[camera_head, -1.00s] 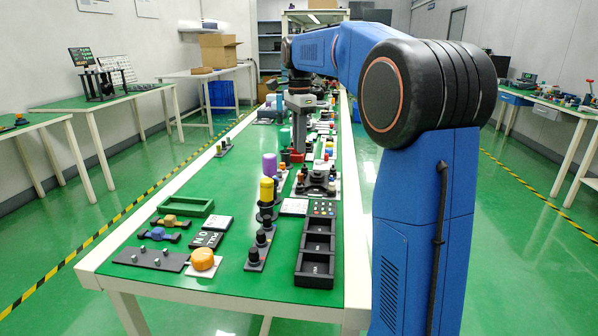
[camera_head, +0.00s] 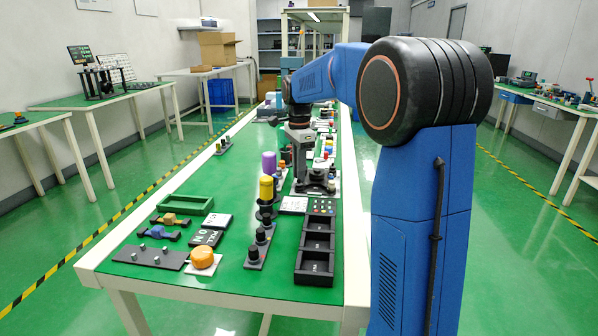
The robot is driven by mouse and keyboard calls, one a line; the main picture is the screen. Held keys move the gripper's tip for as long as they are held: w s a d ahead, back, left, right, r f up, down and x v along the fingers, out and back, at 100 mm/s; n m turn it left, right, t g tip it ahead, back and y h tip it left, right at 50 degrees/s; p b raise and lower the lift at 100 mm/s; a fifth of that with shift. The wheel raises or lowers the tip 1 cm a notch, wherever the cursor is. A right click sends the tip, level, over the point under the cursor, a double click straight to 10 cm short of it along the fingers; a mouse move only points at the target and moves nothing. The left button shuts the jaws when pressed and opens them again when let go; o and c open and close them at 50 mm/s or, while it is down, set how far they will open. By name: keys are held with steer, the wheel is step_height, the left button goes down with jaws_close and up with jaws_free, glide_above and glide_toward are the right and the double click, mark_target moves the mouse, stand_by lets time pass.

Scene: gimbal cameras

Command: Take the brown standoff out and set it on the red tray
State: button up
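My gripper (camera_head: 303,172) points down over the middle of the long green table, just right of the purple cylinder. It hangs at or near a dark fixture there, partly hiding it; I cannot tell whether they touch. The fingertips are too small and dark to show whether they are apart or closed, or whether anything is between them. I cannot make out the brown standoff in this view. I cannot identify the red tray with certainty; only small red bits show near the gripper.
Nearer are a black compartment box (camera_head: 316,252), an orange round piece (camera_head: 202,258), a dark plate (camera_head: 150,258) and a green tray (camera_head: 184,205). Many small parts crowd the table's far half.

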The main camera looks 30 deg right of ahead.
jaws_close()
steer(key=n, duration=0.6)
steer(key=shift+s, duration=0.1)
steer(key=n, duration=0.5)
steer(key=shift+d+r, duration=0.1)
steer(key=n, duration=0.4)
steer(key=shift+s, duration=0.1)
steer(key=shift+o, duration=2.1)
jaws_free()
steer(key=shift+r, duration=0.15)
